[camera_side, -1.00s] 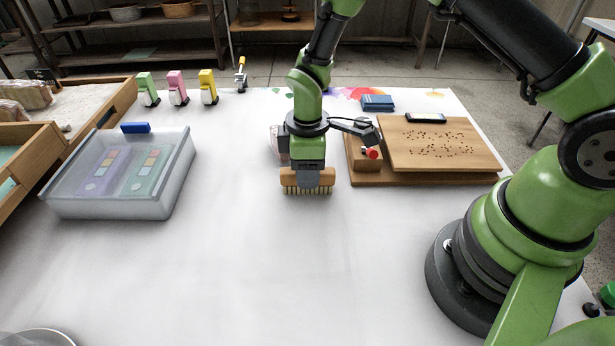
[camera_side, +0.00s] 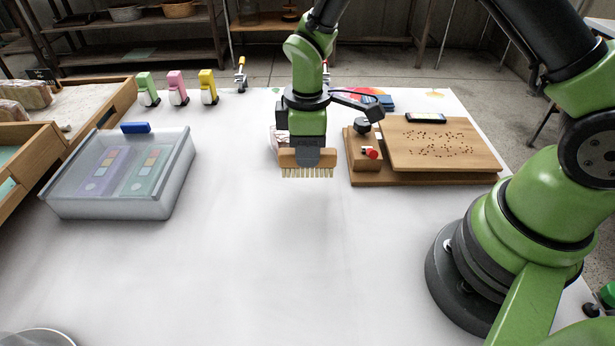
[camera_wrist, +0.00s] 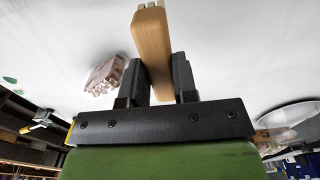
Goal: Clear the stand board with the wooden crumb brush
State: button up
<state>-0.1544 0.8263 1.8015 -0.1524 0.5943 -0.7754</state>
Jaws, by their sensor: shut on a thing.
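The wooden crumb brush (camera_side: 300,159) is in my gripper (camera_side: 308,150), its pale bristles pointing down, above the white table to the left of the board. In the wrist view my gripper (camera_wrist: 164,85) is shut on the brush's wooden body (camera_wrist: 152,45), with one dark finger on each side. The stand board (camera_side: 440,160) is a raised wooden board on a wider wooden base, at the right. Many small dark crumbs (camera_side: 435,143) are scattered over its middle. The brush is apart from the board.
A wooden block with a red knob (camera_side: 372,153) stands at the board's left end. A dark flat device (camera_side: 425,118) lies at its back edge. A wrapped package (camera_wrist: 105,74) is close to my gripper. A lidded clear bin (camera_side: 120,180) stands left. The front table is clear.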

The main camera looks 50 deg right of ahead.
jog(key=shift+r, duration=0.3)
notch_tip(320, 180, up, 15)
jog(key=s+d+m, duration=0.2)
jog(key=d+m, duration=0.3)
jog(key=d, duration=0.4)
jog(key=s+d+m, duration=0.2)
jog(key=d+m, duration=0.2)
jog(key=d, duration=0.6)
jog(key=s+d+m, duration=0.9)
jog(key=s+d, duration=0.3)
jog(key=s, duration=0.1)
notch_tip(320, 180, down, 10)
jog(key=shift+d+f, duration=0.15)
